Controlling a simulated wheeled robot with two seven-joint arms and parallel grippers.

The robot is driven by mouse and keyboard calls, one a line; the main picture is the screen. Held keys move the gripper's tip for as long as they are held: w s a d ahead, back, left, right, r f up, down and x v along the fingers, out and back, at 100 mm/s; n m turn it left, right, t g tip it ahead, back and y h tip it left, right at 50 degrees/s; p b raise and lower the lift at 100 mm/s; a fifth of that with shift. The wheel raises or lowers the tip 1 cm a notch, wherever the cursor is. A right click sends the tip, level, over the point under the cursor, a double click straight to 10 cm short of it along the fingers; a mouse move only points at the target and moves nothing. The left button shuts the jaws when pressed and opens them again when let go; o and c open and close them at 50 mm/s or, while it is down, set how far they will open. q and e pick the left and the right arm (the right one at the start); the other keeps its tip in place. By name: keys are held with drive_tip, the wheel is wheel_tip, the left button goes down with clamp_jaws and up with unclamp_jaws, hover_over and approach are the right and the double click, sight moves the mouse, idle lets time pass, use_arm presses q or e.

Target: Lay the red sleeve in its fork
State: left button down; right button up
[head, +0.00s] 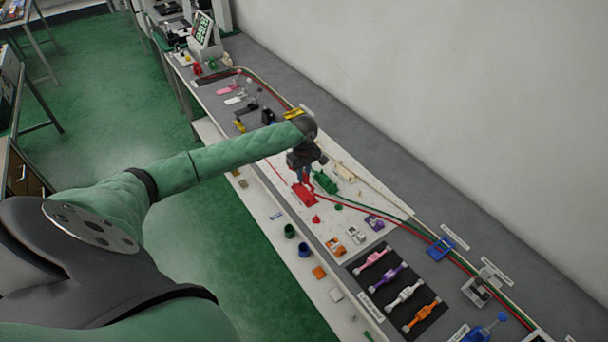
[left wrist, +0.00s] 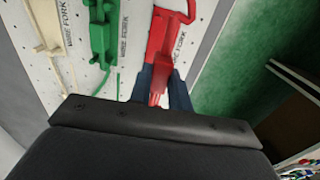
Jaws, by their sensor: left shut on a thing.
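The red fork (head: 304,195) is fixed on the white perforated board, and it fills the upper middle of the left wrist view (left wrist: 166,35). My left gripper (head: 303,176) points down at the fork's near end. In the left wrist view its two dark blue fingers (left wrist: 160,92) are shut on a red piece, the red sleeve (left wrist: 158,88). The sleeve overlaps the fork in this view. I cannot tell whether it rests in the fork or is held just above it. My right gripper is not in view.
A green fork (head: 325,182) and a cream fork (head: 345,172) stand beside the red one. A dark mat (head: 382,296) with several coloured parts lies lower right. Red and green wires (head: 392,217) run along the bench. A wall bounds the back.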

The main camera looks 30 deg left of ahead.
sight(304, 175)
use_arm(q)
drive_tip(key=shift+s+d+r, duration=0.1)
drive_tip(key=shift+d+r, duration=0.1)
drive_tip(key=shift+d, duration=0.05)
drive_tip(key=shift+a+p, duration=0.15)
drive_tip(key=shift+p, duration=0.65)
drive_tip(key=shift+f, duration=0.5)
drive_tip(key=shift+f+b, duration=0.4)
drive_tip(key=shift+f, duration=0.7)
drive_tip(key=shift+r+p, duration=0.1)
drive_tip(key=shift+p, duration=0.55)
drive_tip(key=shift+f, duration=0.3)
